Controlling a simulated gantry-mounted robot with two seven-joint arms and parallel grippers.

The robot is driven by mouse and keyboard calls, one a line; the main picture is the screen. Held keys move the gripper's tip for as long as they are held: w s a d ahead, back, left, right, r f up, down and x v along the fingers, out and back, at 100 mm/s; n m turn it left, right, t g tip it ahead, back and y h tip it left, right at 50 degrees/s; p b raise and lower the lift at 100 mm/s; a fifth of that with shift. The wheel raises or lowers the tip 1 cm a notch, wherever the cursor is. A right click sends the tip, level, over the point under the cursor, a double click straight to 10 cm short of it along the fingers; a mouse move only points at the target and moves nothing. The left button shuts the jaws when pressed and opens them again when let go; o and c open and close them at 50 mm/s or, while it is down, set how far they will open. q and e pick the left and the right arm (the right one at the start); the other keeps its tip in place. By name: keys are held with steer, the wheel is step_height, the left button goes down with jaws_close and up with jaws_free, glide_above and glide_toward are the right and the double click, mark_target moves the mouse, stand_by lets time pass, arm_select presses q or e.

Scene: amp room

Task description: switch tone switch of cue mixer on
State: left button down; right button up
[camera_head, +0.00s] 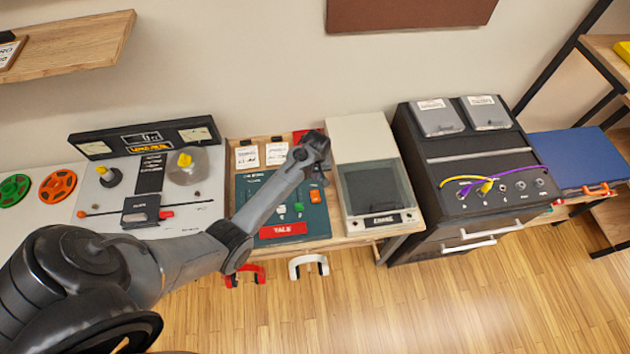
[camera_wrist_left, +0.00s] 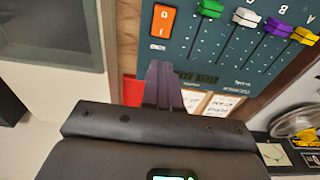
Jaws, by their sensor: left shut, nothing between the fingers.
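The cue mixer, a teal panel (camera_head: 247,190) with sliders, lies on the bench in the middle of the head view and shows in the left wrist view (camera_wrist_left: 205,55). Its orange switch (camera_head: 315,196) is at the panel's right side; in the left wrist view the orange switch (camera_wrist_left: 163,21) is near the top, with small lettering beside it. Whether it is on or off I cannot tell. My left gripper (camera_head: 318,140) is over the mixer's back right corner. In the left wrist view its fingertips (camera_wrist_left: 160,66) are together, empty, just short of the switch.
A grey-lidded device (camera_head: 375,187) stands close to the right of the mixer. A tape machine (camera_head: 180,215) is on the left. A black cabinet with patch cables (camera_head: 470,210) stands further right. White (camera_head: 308,265) and red headphones (camera_head: 245,275) hang at the bench front.

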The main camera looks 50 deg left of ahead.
arm_select(q)
steer(key=shift+w+a+r, duration=0.1)
steer(key=shift+a+r, duration=0.1)
steer(key=shift+r, duration=1.6)
steer(key=s+d+f+g+p, duration=0.15)
steer(key=s+f+p, duration=0.3)
steer(key=s, duration=0.75)
steer(key=s+d+r+m+p, duration=0.35)
steer(key=s+d, duration=0.25)
steer(key=s, duration=0.6)
steer(key=d+r+m+t+p, duration=0.1)
steer(key=d+r+m+t, duration=0.2)
steer(key=r, duration=0.5)
steer(key=s+d+r+m+h+p, duration=0.1)
steer(key=d+r+m, duration=0.2)
steer(key=d+r, duration=0.35)
steer(key=d+r+m+t+p, duration=0.2)
steer(key=r+m, duration=0.1)
steer(key=r, duration=0.6)
step_height(320, 180, down, 54)
steer(key=b, duration=5.4)
steer(key=shift+s, duration=0.25)
